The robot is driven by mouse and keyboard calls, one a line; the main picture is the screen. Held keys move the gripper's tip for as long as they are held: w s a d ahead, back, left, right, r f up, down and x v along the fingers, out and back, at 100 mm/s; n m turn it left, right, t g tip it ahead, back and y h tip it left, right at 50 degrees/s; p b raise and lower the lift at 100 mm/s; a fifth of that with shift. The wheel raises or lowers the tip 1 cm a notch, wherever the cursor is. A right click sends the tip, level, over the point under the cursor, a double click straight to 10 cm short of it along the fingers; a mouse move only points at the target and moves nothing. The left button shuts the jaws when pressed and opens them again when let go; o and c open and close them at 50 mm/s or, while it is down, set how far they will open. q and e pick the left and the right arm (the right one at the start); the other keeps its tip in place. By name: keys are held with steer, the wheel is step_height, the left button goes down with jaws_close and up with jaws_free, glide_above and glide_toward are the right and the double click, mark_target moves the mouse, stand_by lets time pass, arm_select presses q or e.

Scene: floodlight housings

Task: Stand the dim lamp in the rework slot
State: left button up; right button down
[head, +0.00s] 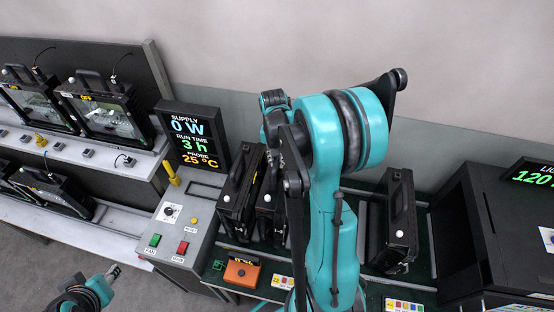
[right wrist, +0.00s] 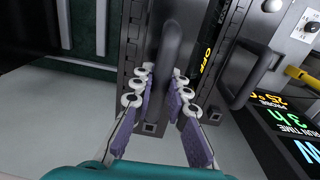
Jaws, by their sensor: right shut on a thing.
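My right gripper (right wrist: 158,88) is shut on the handle of a black floodlight (right wrist: 138,62) in the right wrist view, its purple-padded fingers on either side. In the head view this lamp (head: 267,203) stands upright, second from the control panel, partly hidden by my right arm. Another black lamp (head: 239,195) stands close on its left. A third (head: 400,222) stands to the right of my arm. The lamps' faces are turned away, so I cannot tell which is dim. My left gripper (head: 113,272) is at lower left.
A control panel (head: 185,225) with buttons and a display (head: 193,138) reading 0 W stand left of the lamps. Lit "OFF" lamps (head: 106,108) stand on the left rack. A dark box (head: 490,230) bounds the right side. An orange block (head: 241,273) sits in front.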

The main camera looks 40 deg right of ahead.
steer(key=shift+f+b, duration=0.4)
steer(key=shift+b, duration=0.3)
stand_by(1.4)
steer(key=shift+s+d+f+b, duration=0.1)
steer(key=shift+f+b, duration=1.3)
steer(key=shift+f, duration=0.05)
steer(key=shift+s+d+f+b, duration=0.1)
steer(key=shift+f+b, duration=1.25)
steer(key=shift+f, duration=0.1)
stand_by(3.0)
